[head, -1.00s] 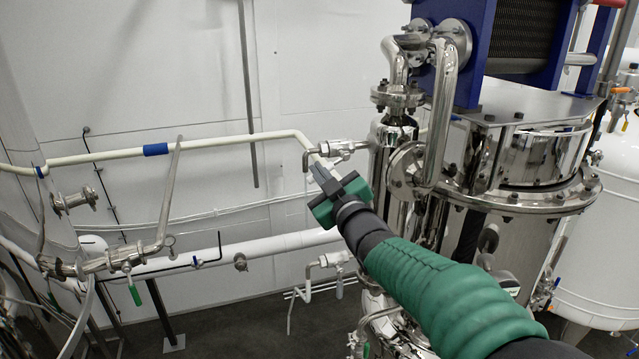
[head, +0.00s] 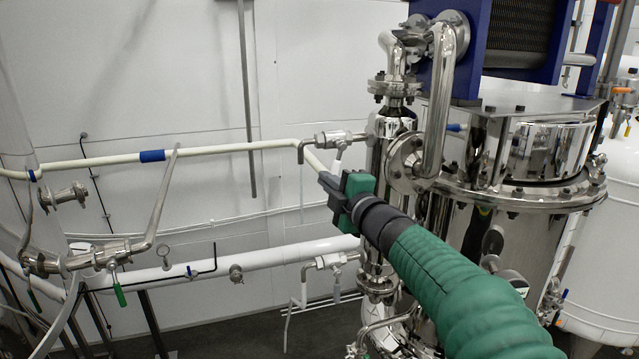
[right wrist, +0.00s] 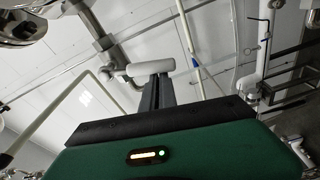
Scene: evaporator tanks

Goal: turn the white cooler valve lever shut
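The cooler valve is a steel valve (head: 333,137) on the side of a tall polished vessel. Its white lever (head: 339,157) hangs down from the valve body in the head view. My right gripper (head: 325,184) is just below and in front of the lever there. In the right wrist view the white lever (right wrist: 150,68) lies across the tips of my right gripper (right wrist: 156,78), whose dark fingers are close together with nothing visible between them. Whether they touch the lever I cannot tell. My left gripper is out of view.
A second steel valve (head: 322,262) with a white handle sits lower on the same vessel. A cream pipe with a blue band (head: 152,156) runs along the wall. Pipework with a green-handled valve (head: 118,291) is at the left. A blue-framed unit (head: 505,45) stands above the vessel.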

